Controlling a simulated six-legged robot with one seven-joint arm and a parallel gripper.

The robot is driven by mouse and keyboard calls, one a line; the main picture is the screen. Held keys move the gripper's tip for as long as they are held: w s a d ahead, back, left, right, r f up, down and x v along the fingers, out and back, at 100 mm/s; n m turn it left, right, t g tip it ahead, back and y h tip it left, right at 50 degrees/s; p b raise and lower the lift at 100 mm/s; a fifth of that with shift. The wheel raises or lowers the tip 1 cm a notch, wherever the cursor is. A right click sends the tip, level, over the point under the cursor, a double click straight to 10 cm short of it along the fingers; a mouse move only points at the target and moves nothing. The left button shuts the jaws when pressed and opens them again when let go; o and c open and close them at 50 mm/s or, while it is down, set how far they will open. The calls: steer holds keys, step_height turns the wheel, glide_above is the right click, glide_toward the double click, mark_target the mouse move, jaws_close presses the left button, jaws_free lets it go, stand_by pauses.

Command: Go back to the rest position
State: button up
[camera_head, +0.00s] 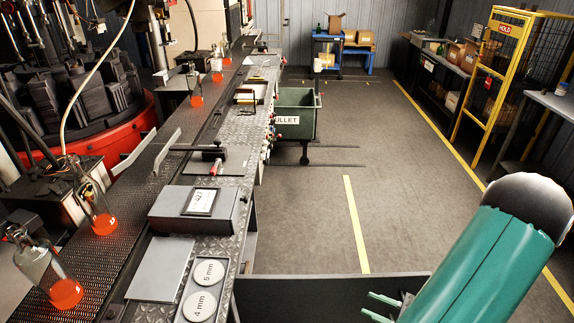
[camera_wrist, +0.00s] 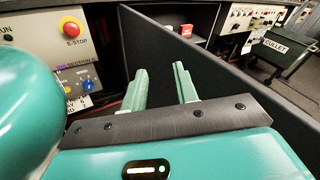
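My gripper (camera_wrist: 160,88) shows in the wrist view with its two green fingers apart and nothing between them. It is in front of a dark grey panel, beside a control box with a red E-stop button (camera_wrist: 70,27). In the head view my green arm fills the lower right, and the finger ends (camera_head: 380,306) show at the bottom, right of the bench and over the dark panel (camera_head: 330,287). No object is held.
A conveyor with hot orange-bottomed bottles (camera_head: 103,222) runs along the left. A green cullet bin (camera_head: 297,115) stands beyond the panel. A yellow hold cage (camera_head: 492,90) and a side bench (camera_head: 437,66) line the right. The floor (camera_head: 390,190) between is clear.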

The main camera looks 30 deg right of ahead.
steer(key=w+a+r+n+g+h, duration=0.3)
steer(key=w+a+r+n+g, duration=0.1)
steer(key=a+r+n, duration=0.9)
steer(key=w+a+r+n+g+h, duration=0.4)
steer(key=w+a+r+n+g, duration=0.1)
steer(key=a+r+n, duration=0.7)
steer(key=w+n, duration=0.1)
steer(key=n, duration=0.1)
steer(key=shift+a+r+n, duration=0.3)
steer(key=shift+a+r, duration=0.05)
